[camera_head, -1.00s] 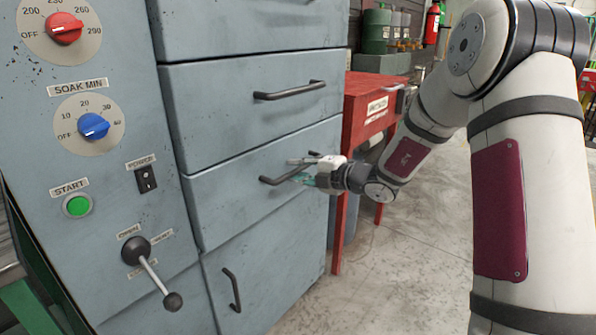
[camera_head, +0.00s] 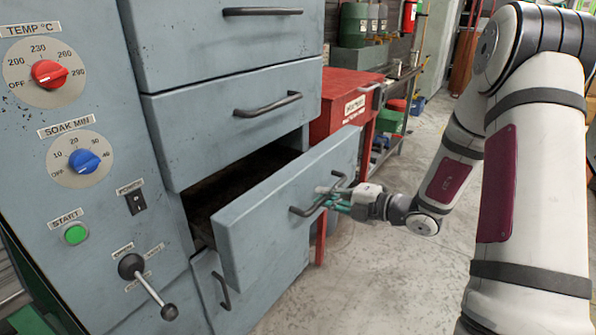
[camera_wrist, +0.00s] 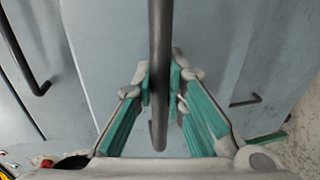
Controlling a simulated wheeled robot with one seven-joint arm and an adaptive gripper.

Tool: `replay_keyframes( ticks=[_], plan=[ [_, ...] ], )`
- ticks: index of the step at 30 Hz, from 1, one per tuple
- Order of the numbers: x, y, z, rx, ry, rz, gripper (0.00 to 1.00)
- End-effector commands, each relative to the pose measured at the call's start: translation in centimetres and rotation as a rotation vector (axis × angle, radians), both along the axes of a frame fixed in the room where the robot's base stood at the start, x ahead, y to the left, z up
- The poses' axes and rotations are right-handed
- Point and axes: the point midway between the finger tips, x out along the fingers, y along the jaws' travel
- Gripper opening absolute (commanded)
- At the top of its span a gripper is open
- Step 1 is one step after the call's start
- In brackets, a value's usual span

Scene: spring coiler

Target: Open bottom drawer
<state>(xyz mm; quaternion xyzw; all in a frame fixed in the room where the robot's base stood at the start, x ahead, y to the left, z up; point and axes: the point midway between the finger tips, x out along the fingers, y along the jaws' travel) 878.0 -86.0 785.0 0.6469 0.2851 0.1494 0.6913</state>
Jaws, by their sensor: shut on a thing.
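The bottom drawer (camera_head: 265,215) of the blue-grey cabinet is pulled well out, and its dark inside shows behind the front panel. Its dark bar handle (camera_head: 300,211) runs across the front. My gripper (camera_head: 327,201) is shut on this handle. In the wrist view the handle bar (camera_wrist: 160,50) passes between my green-padded fingertips (camera_wrist: 161,84), which press it from both sides. Part of the handle is hidden behind my fingers in the head view.
Closed drawers (camera_head: 235,115) sit above. A cupboard door with a vertical handle (camera_head: 221,291) lies below. A control panel with a lever (camera_head: 148,285) is at left. A red cabinet (camera_head: 345,105) stands behind. The floor (camera_head: 385,270) at right is clear.

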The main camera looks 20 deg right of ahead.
Motion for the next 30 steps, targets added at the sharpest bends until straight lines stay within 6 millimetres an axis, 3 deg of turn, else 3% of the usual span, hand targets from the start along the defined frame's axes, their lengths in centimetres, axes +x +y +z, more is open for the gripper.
replay_keyframes(
  ticks=[1, 6, 15, 21, 30],
  plan=[
    [-1.7, -1.3, 0.5, 0.003, 0.007, -0.008, 0.0],
    [-6.2, -4.5, 0.4, 0.003, 0.005, -0.007, 0.0],
    [-11.6, -8.5, 0.2, 0.001, 0.002, -0.003, 0.0],
    [-13.3, -9.7, 0.0, 0.0, 0.001, -0.001, 0.0],
    [-13.7, -10.0, 0.0, -0.001, -0.001, 0.0, 0.0]
  ],
)
